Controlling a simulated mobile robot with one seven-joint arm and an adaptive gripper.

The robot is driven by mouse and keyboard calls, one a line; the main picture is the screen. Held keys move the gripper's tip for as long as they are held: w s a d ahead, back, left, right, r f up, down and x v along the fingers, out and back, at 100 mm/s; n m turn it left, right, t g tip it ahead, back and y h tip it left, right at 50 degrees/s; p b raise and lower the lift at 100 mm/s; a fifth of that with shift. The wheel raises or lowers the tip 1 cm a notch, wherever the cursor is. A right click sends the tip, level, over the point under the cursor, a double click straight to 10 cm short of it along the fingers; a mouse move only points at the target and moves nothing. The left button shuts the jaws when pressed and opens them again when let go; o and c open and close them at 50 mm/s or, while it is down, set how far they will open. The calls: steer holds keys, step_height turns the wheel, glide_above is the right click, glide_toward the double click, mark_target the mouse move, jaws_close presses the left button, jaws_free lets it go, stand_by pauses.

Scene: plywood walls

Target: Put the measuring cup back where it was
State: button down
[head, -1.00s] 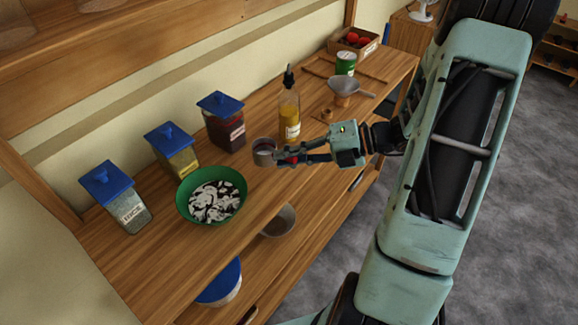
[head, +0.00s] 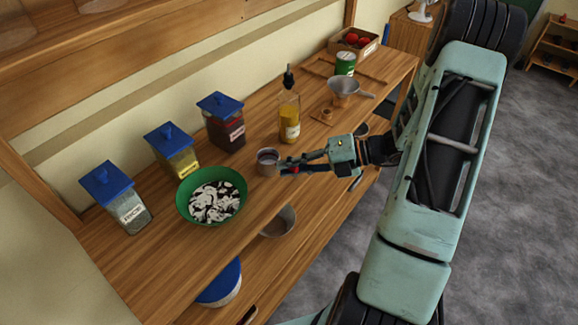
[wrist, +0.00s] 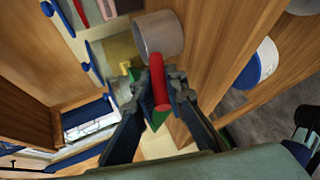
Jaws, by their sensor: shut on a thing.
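The measuring cup (head: 267,162) is a small grey metal cup with a red handle. In the wrist view the cup (wrist: 160,36) is just past my fingertips, and its red handle (wrist: 158,82) lies between them. My gripper (head: 287,166) is shut on the handle, reaching in from the right; it also shows in the wrist view (wrist: 160,90). The cup appears roughly upright, over or on the wooden counter between the green bowl and the oil bottle. I cannot tell if its base touches the wood. Its contents are unclear.
The green bowl (head: 188,210) with black-and-white contents is left of the cup. Blue-lidded jars (head: 226,133) line the back, beside the oil bottle (head: 289,122). A funnel (head: 343,88), green can (head: 345,63) and crate (head: 338,46) stand farther right. Bare counter lies in front of the cup.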

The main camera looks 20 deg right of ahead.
steer(key=c, duration=2)
jaws_free()
steer(key=shift+f, duration=0.1)
steer(key=shift+o, duration=0.2)
steer(key=shift+d+r, duration=0.2)
steer(key=v, duration=1.1)
steer(key=shift+d+r+b, duration=0.15)
steer(key=shift+d+b, duration=0.1)
steer(key=shift+b, duration=0.2)
steer(key=shift+s, duration=0.1)
